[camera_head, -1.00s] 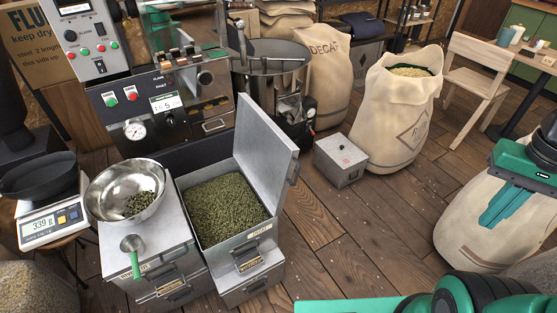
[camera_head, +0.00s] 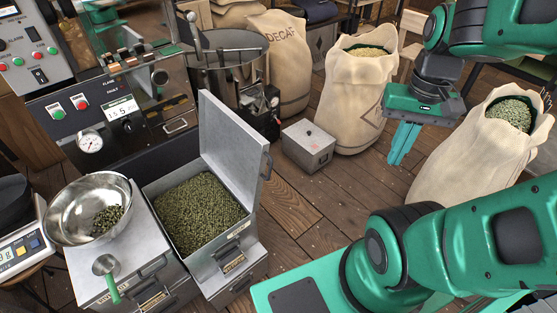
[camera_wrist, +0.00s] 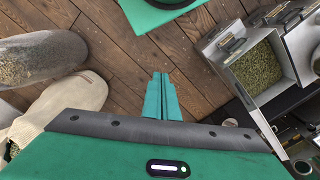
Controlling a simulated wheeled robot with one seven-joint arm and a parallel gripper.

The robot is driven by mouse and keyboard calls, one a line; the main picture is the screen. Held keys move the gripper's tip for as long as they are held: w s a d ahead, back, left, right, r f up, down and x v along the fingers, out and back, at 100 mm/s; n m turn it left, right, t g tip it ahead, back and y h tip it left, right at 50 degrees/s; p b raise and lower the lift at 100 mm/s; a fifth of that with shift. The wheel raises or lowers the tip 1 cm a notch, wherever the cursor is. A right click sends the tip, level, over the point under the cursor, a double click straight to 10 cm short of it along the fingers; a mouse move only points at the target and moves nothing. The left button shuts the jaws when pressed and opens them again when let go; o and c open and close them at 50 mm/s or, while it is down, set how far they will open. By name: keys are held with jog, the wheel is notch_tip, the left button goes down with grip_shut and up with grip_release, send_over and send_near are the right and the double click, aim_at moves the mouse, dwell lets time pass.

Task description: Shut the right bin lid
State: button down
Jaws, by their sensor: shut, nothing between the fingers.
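The right bin (camera_head: 233,262) is a grey metal box full of green beans, at the lower middle of the head view. Its lid (camera_head: 232,140) stands open, raised on the right side of the bin, with a small handle on its outer face. The bin also shows at the upper right of the wrist view (camera_wrist: 234,88), with the lid (camera_wrist: 302,48) beside it. My gripper (camera_head: 397,160) hangs over the floor to the right of the lid, well apart from it. Its fingers (camera_wrist: 160,92) are shut together and hold nothing.
The left bin (camera_head: 150,245) is closed and carries a steel bowl (camera_head: 62,222) and a green-handled scoop (camera_head: 106,268). A small metal box (camera_head: 308,150) stands on the floor between lid and gripper. Bean sacks (camera_head: 350,110) stand behind and right (camera_head: 455,165).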

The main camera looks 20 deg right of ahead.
jog(key=w+a+f+m+g+y, duration=0.15)
jog(key=w+a+f+m, duration=0.4)
jog(key=w, duration=0.65)
jog(key=w+a+f+m+t+y, duration=0.1)
jog(key=w+a+f+m+y, duration=0.4)
jog(key=w, duration=0.8)
jog(key=s+a+f+h, duration=0.1)
jog(key=a+f, duration=0.6)
jog(key=f, duration=0.2)
jog(key=shift+s+n+h, duration=0.25)
jog(key=shift+n+h, duration=0.1)
jog(key=shift+g, duration=0.25)
